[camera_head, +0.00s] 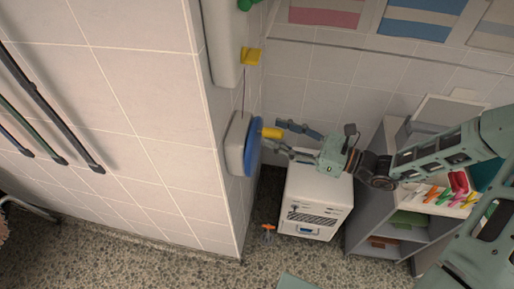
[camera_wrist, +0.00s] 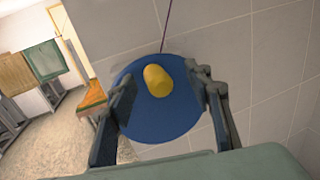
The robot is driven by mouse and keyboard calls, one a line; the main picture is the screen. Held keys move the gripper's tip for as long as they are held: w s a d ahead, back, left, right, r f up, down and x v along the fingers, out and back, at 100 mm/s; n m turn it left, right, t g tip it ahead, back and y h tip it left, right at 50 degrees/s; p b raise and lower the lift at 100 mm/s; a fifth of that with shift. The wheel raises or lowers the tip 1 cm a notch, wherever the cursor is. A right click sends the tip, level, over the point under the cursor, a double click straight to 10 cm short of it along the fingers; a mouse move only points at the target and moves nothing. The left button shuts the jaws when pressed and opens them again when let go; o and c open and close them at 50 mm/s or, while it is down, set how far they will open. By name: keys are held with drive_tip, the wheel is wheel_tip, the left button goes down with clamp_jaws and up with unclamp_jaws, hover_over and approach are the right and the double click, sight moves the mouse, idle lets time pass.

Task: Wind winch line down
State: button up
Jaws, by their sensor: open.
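A blue winch disc (camera_head: 252,147) with a yellow knob (camera_head: 271,133) is mounted on a pale housing (camera_head: 237,143) on the wall corner. A thin line (camera_head: 243,92) runs up from the housing toward a yellow block (camera_head: 251,56). My gripper (camera_head: 282,137) is open at the disc, its fingers pointing left toward the knob. In the wrist view the blue disc (camera_wrist: 140,118) lies ahead, with the yellow knob (camera_wrist: 158,81) between the two spread fingers of my gripper (camera_wrist: 165,95). I cannot tell whether a finger touches the disc. The line (camera_wrist: 166,25) rises above it.
A white cabinet (camera_head: 316,190) stands below my gripper. A grey shelf unit (camera_head: 366,215) with colourful pegs on top (camera_head: 440,194) is to the right. Dark rails (camera_head: 50,115) are on the left wall. The speckled floor is partly clear.

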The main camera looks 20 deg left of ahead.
drive_tip(key=w+d, duration=0.1)
drive_tip(key=d, duration=0.5)
drive_tip(key=shift+w+d+p, duration=0.2)
drive_tip(key=shift+w+p, duration=0.05)
drive_tip(key=shift+p, duration=0.05)
